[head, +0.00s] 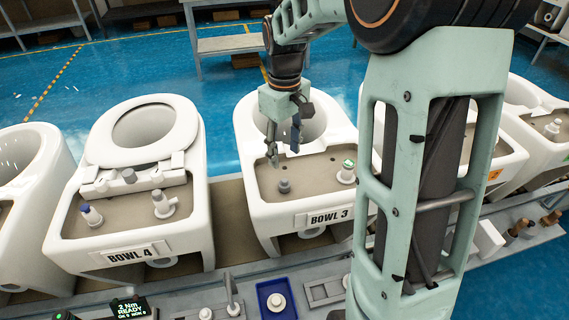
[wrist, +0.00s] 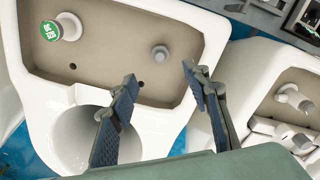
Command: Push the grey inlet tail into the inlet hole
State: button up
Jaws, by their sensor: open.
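The grey inlet tail (head: 284,185) stands upright on the tan deck of the white bowl marked BOWL 3 (head: 258,210). In the wrist view the tail (wrist: 160,53) is a short grey cylinder with a wider collar. The inlet hole is not visible as an open hole under it; I cannot tell how deep the tail sits. My gripper (head: 284,143) is open and empty above the deck, behind the tail in the head view. In the wrist view the gripper (wrist: 159,78) has its two fingers spread, with the tail beyond the gap between their tips, apparently untouched.
A white fitting with a green top (head: 347,172) stands on the same deck. Two small dark holes (wrist: 140,84) lie near the bowl opening. BOWL 4 (head: 140,250), with a seat, stands left. A blue tray (head: 276,300) sits on the front ledge.

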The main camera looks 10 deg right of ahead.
aim_at(284, 180)
jog(key=shift+r, duration=0.65)
jog(key=shift+p, duration=0.3)
jog(key=c, duration=0.5)
jog(key=shift+a+f+m+p, duration=0.1)
jog(key=shift+f+m+p, duration=0.1)
jog(key=shift+m+p, duration=0.3)
jog(key=shift+c, duration=1.1)
jog(key=shift+f+m+p, duration=0.55)
jog(key=shift+m+p, duration=0.45)
jog(key=shift+p, duration=0.05)
grip_shut()
jog(key=shift+f+m+p, duration=0.5)
jog(key=shift+m+p, duration=0.05)
jog(key=shift+m, duration=0.15)
jog(key=shift+f, duration=0.45)
jog(key=shift+f+b, duration=2.2)
jog(key=shift+f, duration=0.55)
